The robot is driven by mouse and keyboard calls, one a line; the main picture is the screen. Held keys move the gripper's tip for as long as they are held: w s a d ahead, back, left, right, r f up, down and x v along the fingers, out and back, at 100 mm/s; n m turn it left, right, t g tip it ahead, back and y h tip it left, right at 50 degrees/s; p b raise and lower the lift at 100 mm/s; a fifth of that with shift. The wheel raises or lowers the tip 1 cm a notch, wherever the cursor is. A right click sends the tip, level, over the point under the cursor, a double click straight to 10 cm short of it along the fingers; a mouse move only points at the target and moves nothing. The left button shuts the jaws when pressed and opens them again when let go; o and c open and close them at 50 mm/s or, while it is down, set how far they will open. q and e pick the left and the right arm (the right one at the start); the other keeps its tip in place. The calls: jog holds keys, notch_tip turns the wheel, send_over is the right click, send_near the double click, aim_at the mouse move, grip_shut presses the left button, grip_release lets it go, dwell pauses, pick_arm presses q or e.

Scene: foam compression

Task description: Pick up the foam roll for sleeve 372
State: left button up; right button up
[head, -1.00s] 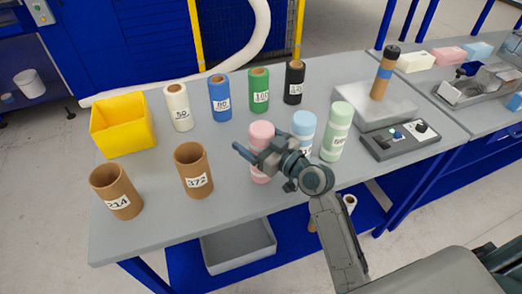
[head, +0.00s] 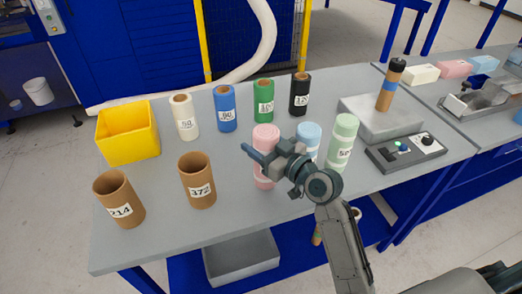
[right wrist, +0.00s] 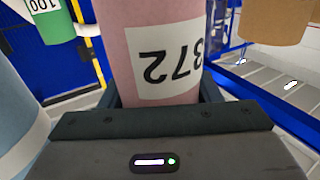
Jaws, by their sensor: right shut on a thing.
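The pink foam roll (head: 266,138) stands at the middle of the table. In the right wrist view the pink roll (right wrist: 118,60) fills the space between the fingers and shows a white label reading 372, upside down. My right gripper (head: 262,156) is shut around the roll and hides its middle part. I cannot tell if the roll's bottom is clear of the table. The brown cardboard sleeve 372 (head: 196,172) stands open and upright to the left of the roll. My left gripper is not in view.
Light blue (head: 308,133) and light green (head: 343,130) foam rolls stand close on the right. Sleeve 214 (head: 118,188) and a yellow bin (head: 128,148) are at the left. White, blue, green and black tubes stand behind. The front table strip (head: 170,236) is clear.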

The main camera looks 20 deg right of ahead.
jog(key=s+b, duration=0.1)
jog(key=s, duration=0.2)
jog(key=s+d+r+b, duration=0.1)
jog(key=s, duration=0.2)
jog(key=s+b, duration=0.1)
jog(key=s, duration=0.2)
jog(key=shift+d+r, duration=0.2)
jog(key=shift+d, duration=0.1)
jog(key=s+d+r+p, duration=0.1)
jog(key=s+p, duration=0.3)
jog(key=s, duration=0.2)
jog(key=shift+s, duration=0.4)
jog(key=shift+d, duration=0.1)
